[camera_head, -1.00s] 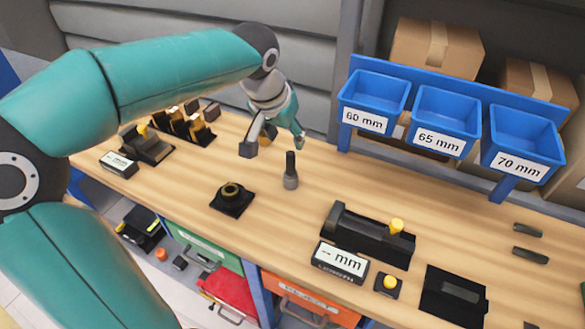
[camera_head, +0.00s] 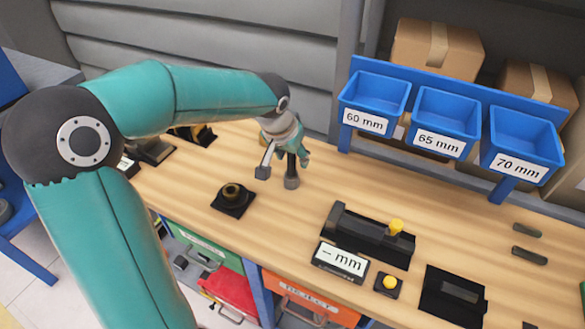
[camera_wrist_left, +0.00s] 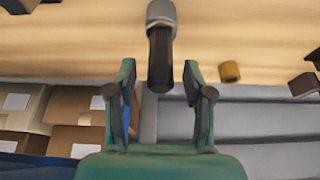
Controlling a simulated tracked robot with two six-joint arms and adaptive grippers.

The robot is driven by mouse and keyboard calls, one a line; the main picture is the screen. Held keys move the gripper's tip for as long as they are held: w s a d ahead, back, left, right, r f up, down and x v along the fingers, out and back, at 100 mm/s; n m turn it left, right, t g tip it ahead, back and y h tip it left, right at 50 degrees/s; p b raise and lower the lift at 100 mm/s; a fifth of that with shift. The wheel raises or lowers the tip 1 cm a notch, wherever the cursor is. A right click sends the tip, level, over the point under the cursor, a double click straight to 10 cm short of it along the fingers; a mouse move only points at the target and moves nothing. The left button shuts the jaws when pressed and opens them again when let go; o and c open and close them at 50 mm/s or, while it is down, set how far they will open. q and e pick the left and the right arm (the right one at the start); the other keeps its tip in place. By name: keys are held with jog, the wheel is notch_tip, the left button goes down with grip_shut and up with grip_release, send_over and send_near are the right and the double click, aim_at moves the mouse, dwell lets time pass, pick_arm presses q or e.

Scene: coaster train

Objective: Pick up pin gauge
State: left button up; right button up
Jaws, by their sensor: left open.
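The pin gauge (camera_head: 291,179) stands upright on the wooden bench, with a grey, wider lower end and a dark, slimmer shaft. In the left wrist view its dark shaft (camera_wrist_left: 160,55) points toward the gripper, with the grey end beyond it. My left gripper (camera_head: 283,165) is open at the gauge's upper part. In the left wrist view the fingers of my left gripper (camera_wrist_left: 158,78) lie on both sides of the shaft's near end, with gaps visible. The top of the gauge is partly hidden by the gripper in the head view. My right gripper is not in view.
A black ring holder (camera_head: 232,198) sits to the left of the gauge. A black fixture (camera_head: 368,238) with a yellow knob and a "mm" display (camera_head: 340,262) stand to the right. Blue bins labelled 60, 65 (camera_head: 440,142) and 70 mm hang behind. Bench around the gauge is clear.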

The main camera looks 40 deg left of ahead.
pick_arm(q)
grip_shut()
jog(key=shift+r, duration=0.2)
